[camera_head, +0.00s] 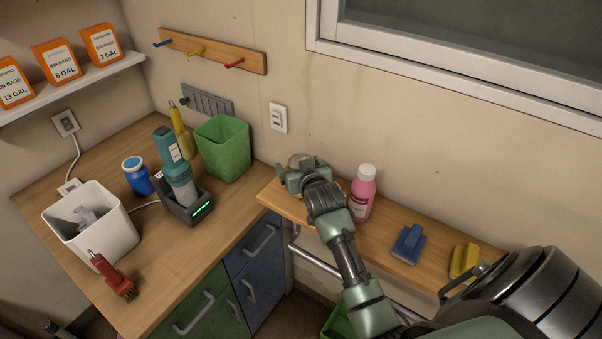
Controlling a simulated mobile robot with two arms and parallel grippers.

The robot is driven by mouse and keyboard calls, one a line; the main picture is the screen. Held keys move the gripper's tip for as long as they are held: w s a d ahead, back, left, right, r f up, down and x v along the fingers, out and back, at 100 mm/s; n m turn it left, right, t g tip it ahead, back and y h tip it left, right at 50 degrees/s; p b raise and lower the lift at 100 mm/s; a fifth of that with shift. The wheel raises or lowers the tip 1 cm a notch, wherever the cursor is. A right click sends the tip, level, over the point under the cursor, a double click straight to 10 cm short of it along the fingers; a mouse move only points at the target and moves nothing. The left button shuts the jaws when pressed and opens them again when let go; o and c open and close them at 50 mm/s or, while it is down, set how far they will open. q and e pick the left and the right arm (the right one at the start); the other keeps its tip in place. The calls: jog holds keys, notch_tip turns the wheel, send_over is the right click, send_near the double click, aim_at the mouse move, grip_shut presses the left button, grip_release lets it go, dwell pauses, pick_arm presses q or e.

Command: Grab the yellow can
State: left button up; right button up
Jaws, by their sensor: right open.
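No yellow can shows clearly. The nearest match is a slim yellow object (181,130) at the back of the wooden counter, partly hidden by a teal handheld device (172,155); I cannot tell if it is a can. My right gripper (300,168) is open above the left end of the wooden shelf under the window. A round greyish top (301,160) shows at its fingers; I cannot tell whether it is part of the gripper or an object there. The gripper and arm hide that part of the shelf. My left gripper is out of view.
A pink bottle (363,192) stands close right of my right gripper. A blue brush (408,244) and a yellow brush (465,260) lie farther right on the shelf (435,273). A green bin (223,148), blue jar (137,176) and white bin (91,230) stand on the counter.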

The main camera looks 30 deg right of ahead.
jog(key=shift+w, duration=0.1)
jog(key=c, duration=1.5)
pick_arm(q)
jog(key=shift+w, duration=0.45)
pick_arm(e)
jog(key=shift+o, duration=0.2)
